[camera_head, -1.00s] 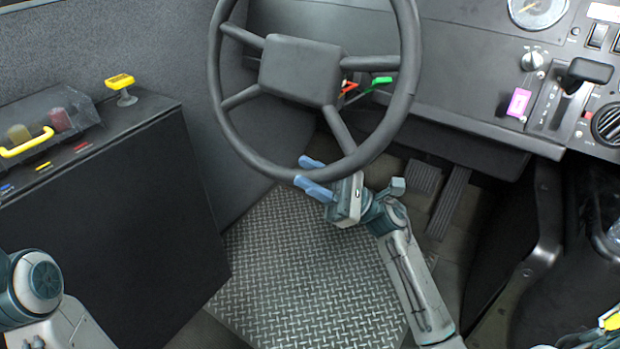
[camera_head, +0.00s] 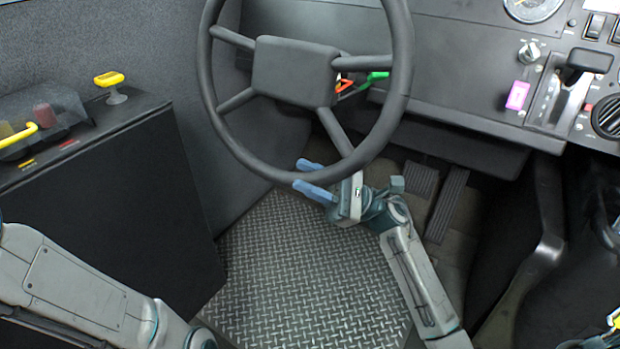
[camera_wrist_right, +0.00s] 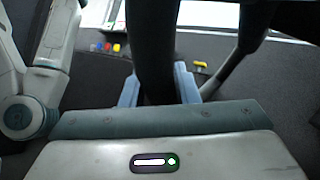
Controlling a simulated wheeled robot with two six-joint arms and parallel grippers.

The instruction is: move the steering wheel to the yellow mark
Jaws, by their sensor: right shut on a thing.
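The black steering wheel (camera_head: 296,72), with a square hub and several spokes, fills the top middle of the head view. My right gripper (camera_head: 309,177) is shut on the lower rim, with its blue fingers on either side of it. In the right wrist view the dark rim (camera_wrist_right: 150,45) passes between the fingers of my right gripper (camera_wrist_right: 158,88). I cannot make out a yellow mark on or beside the wheel. My left arm shows at the lower left, but its gripper is out of view.
A black cabinet (camera_head: 115,205) stands at left, with a yellow-topped knob (camera_head: 109,79) and a clear cover (camera_head: 55,105) with a yellow handle. Red (camera_head: 345,85) and green (camera_head: 377,76) levers sit behind the wheel. Pedals (camera_head: 448,200) and a treadplate floor (camera_head: 300,270) lie below.

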